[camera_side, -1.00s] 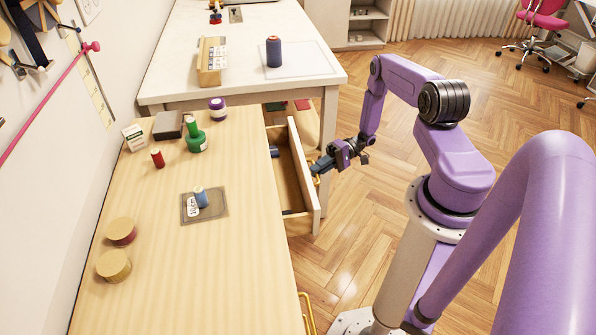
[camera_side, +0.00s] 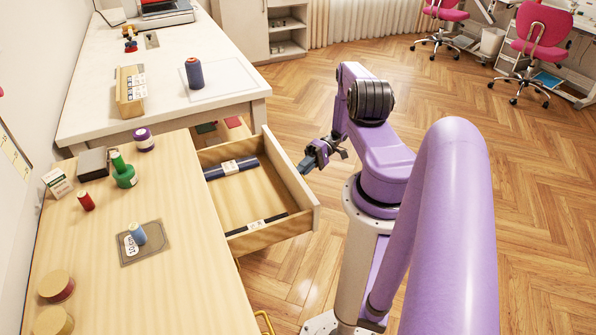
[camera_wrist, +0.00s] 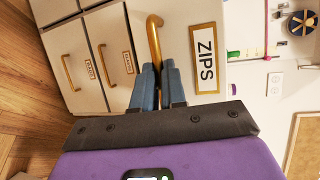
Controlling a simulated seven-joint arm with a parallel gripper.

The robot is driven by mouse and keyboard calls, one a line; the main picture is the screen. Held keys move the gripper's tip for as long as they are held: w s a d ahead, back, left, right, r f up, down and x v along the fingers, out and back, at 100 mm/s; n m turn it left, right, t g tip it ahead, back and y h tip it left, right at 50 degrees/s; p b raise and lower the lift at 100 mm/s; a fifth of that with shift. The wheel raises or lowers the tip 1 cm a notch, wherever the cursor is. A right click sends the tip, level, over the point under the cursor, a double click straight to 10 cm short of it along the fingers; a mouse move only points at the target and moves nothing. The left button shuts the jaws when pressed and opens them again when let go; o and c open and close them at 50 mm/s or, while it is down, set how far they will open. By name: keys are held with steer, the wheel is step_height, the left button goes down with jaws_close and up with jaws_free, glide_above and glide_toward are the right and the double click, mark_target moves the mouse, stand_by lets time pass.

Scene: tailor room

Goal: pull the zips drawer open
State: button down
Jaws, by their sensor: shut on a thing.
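The zips drawer (camera_side: 262,190) stands pulled well out from the wooden table in the side view. Inside lie a dark blue rolled item (camera_side: 232,168) with a white label and a thin black item (camera_side: 257,223) with a label. In the wrist view the drawer front (camera_wrist: 182,20) carries a brass-framed label reading ZIPS (camera_wrist: 206,62) and a brass bar handle (camera_wrist: 155,38). My gripper (camera_wrist: 155,72) has its blue fingers shut on the handle. In the side view my gripper (camera_side: 308,164) is at the drawer front's outer side; the handle is hidden there.
A white table (camera_side: 232,92) stands behind. Other labelled drawers (camera_wrist: 85,62) show beside the zips drawer.

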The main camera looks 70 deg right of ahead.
steer(key=c, duration=1.2)
jaws_free()
steer(key=v, duration=1.2)
